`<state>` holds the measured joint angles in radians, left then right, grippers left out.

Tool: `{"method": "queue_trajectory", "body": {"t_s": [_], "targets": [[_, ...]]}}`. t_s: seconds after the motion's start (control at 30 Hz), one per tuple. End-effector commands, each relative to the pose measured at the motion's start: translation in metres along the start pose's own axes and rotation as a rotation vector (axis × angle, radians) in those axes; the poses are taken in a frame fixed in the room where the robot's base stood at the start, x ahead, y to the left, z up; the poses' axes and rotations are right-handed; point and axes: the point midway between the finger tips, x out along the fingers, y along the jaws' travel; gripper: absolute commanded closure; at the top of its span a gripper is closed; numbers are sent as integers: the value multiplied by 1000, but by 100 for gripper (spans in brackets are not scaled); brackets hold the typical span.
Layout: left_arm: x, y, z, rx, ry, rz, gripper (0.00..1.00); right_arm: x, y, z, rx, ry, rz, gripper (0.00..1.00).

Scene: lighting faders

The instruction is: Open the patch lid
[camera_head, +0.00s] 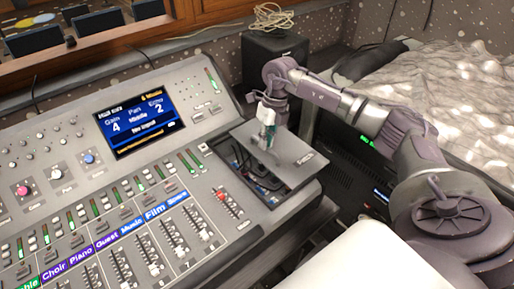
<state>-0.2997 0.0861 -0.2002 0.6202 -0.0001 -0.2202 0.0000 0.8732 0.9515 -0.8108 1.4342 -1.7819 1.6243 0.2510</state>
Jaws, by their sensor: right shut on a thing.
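The patch lid (295,158) is a grey panel at the right end of the lighting console (200,233). It stands raised at an angle, and a dark opening (248,168) with cables shows at its left and under it. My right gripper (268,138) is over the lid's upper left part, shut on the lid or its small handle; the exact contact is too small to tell. My left gripper is not in view.
The console has faders, knobs and a blue screen (138,119) to the left. A black box (262,58) with a coiled cable (268,20) stands behind the lid. A light crumpled cloth (455,85) lies at the right.

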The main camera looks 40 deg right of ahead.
Motion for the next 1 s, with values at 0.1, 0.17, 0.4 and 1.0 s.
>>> {"method": "queue_trajectory", "body": {"t_s": [0.1, 0.17, 0.4, 1.0], "targets": [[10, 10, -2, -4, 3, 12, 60, -4, -24, 2, 5, -9, -1, 100], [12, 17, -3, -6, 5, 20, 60, -5, -34, 2, 4, -8, -1, 100], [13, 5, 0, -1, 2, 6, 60, -10, -46, 1, -1, -4, 2, 100], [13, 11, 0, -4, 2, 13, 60, -9, -46, 1, -1, -4, 1, 64]]}}
